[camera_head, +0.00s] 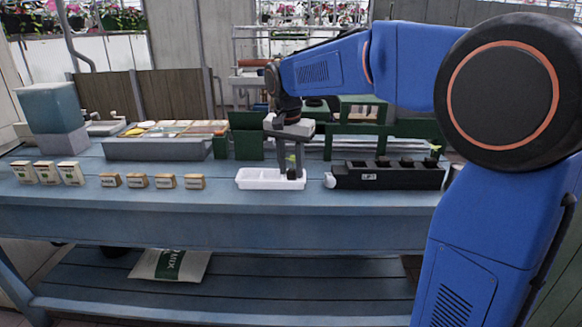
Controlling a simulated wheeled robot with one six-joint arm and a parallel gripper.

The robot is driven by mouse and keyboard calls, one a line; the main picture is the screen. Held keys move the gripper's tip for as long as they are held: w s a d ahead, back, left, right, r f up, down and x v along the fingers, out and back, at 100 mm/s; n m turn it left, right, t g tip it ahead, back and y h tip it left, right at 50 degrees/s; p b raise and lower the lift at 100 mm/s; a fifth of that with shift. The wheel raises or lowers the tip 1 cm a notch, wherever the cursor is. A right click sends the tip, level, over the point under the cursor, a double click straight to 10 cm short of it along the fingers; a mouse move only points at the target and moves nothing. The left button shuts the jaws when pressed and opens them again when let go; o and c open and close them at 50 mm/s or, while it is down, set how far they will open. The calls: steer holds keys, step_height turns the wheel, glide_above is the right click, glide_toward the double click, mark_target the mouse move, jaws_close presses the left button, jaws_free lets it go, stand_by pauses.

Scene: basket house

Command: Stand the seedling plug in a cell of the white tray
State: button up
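The white tray (257,187) lies on the blue bench, with shallow cells visible. The seedling plug (291,172), dark with a green top, is upright at the right-hand end of the white tray. It appears to be within that end cell, but whether it touches the floor is hidden. My gripper (295,165) points straight down over this end, with a pale finger beside the plug. The other finger is not clear, so I cannot tell whether it grips the plug.
A black cell tray (385,178) stands just right, with a green seedling (435,152) at its far right corner. Several small labelled boxes (166,181) stand to the left. A grey bin (158,149) and green frames (357,135) stand behind. Bare bench lies in front.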

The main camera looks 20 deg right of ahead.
steer(key=shift+r, duration=0.1)
step_height(320, 180, up, 12)
steer(key=s, duration=0.1)
steer(key=shift+a, duration=0.4)
steer(key=s+d+f+n+t, duration=0.1)
steer(key=s+d+f+n, duration=0.1)
steer(key=s+f, duration=0.5)
steer(key=s+d+f+n+t, duration=0.1)
steer(key=s+d+f+n, duration=0.2)
steer(key=s+f, duration=0.5)
steer(key=s+d+f+n+t, duration=0.1)
steer(key=s+d+f+n, duration=0.2)
steer(key=s, duration=1.4)
step_height(320, 180, down, 4)
steer(key=shift+f+t+y, duration=0.15)
steer(key=shift+t+y, duration=0.15)
steer(key=shift+y, duration=0.1)
